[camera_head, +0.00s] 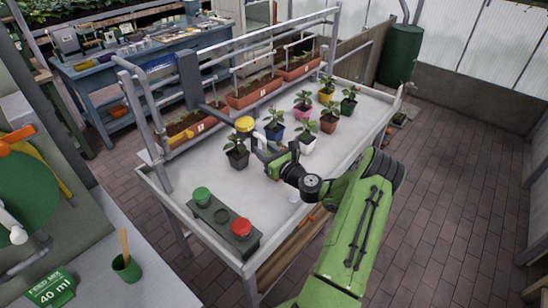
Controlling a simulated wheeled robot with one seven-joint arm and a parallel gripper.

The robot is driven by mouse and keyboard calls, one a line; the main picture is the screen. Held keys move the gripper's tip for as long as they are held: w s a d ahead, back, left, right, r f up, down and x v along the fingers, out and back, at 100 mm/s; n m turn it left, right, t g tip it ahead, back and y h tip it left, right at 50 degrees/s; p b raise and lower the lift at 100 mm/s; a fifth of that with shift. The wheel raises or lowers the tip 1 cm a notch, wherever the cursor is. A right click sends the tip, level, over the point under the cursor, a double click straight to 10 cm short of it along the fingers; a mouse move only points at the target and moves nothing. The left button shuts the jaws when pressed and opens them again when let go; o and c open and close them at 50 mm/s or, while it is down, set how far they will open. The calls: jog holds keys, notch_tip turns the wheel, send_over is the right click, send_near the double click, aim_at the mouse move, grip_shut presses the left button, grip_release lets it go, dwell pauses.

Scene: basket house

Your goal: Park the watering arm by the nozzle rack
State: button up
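A thin dark bar, which looks like the watering arm (218,114), reaches over the bench from near a blue-grey post (188,76). A round yellow head (244,124) sits at its bench end. My gripper (258,146) is just below and right of the yellow head, above the potted plants' side of the bench. Its fingers are small and partly hidden by my wrist, so I cannot tell whether they touch the head or how far apart they are. I cannot clearly pick out the nozzle rack; a yellow nozzle-like piece (182,136) lies by the left planter.
Several potted plants, including a black pot (238,158) and a white pot (307,144), stand close to my gripper. A grey box with green (201,195) and red (241,227) buttons is at the bench front. Terracotta planters (253,92) line the back. The bench (185,178) is clear at front left.

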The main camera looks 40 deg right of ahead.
jog(key=s+a+b, duration=0.1)
jog(key=s, duration=1.4)
jog(key=shift+a, duration=0.35)
